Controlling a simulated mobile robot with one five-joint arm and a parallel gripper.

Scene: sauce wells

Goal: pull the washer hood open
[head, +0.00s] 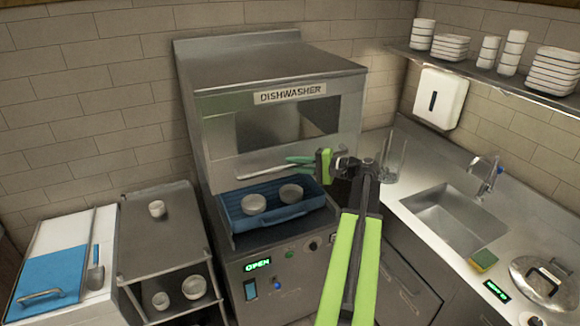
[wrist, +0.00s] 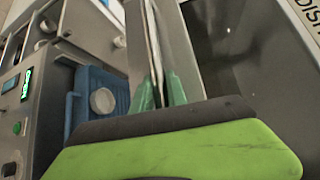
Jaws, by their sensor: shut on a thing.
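The steel dishwasher hood (head: 222,141) has a dark window and a "DISHWASHER" label. Its lower edge stands raised above the wash deck, with a gap below. A thin bar handle (head: 262,172) runs along its lower front; it also shows in the wrist view (wrist: 154,35). My gripper (head: 300,161) is at the right part of the handle. In the wrist view, its green fingertips (wrist: 160,92) are shut around the bar. A blue rack (head: 233,212) with two pale bowls sits under the hood. A green display (head: 257,264) reads "OPEN".
A sink (head: 450,212) with a faucet and a sponge (head: 483,260) is on the right counter. Stacked dishes (head: 452,46) sit on a wall shelf.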

